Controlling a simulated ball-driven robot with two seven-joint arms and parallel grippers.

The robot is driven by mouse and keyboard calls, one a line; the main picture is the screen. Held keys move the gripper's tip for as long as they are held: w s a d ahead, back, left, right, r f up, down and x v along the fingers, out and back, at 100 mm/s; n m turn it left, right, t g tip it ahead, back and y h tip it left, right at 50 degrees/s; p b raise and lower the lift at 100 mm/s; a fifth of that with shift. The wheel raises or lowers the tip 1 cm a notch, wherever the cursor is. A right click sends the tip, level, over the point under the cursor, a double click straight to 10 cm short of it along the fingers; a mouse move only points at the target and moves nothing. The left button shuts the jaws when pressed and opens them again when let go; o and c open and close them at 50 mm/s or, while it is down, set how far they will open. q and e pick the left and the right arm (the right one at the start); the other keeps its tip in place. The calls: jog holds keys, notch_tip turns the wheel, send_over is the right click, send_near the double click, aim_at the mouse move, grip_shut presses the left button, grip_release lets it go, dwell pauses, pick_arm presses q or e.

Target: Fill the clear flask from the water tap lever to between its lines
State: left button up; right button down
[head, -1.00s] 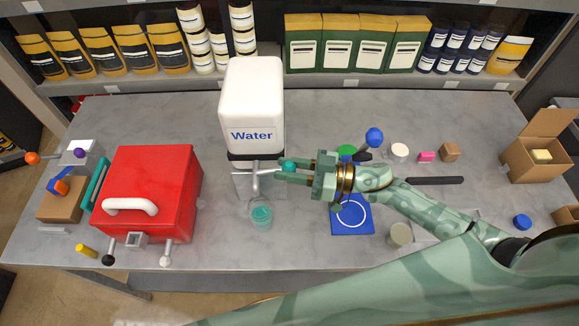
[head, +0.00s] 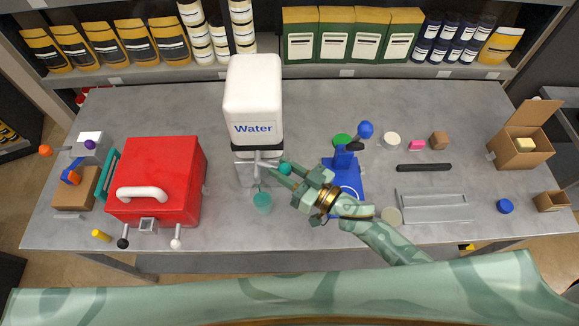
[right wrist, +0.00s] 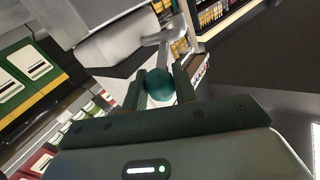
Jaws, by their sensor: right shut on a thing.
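The clear flask (head: 262,204) stands on the table just in front of the water tap, under its spout. It looks teal inside; its lines and the water level are too small to read. The white Water tank (head: 253,100) stands behind it, with the grey tap (head: 257,166) at its base. The tap lever ends in a teal ball knob (head: 285,169), which also shows in the right wrist view (right wrist: 160,85). My right gripper (head: 283,172) is shut on this knob, fingers pointing up and left, to the right of the flask. My left gripper is out of view.
A red box (head: 158,175) with a white handle stands to the left. A black bar (head: 424,168), a grey tray (head: 433,198) and a cardboard box (head: 520,148) lie further right.

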jog(key=c, duration=1.4)
grip_release()
jog(key=b+v, duration=0.2)
jog(key=v, duration=1.4)
jog(key=shift+s, duration=0.15)
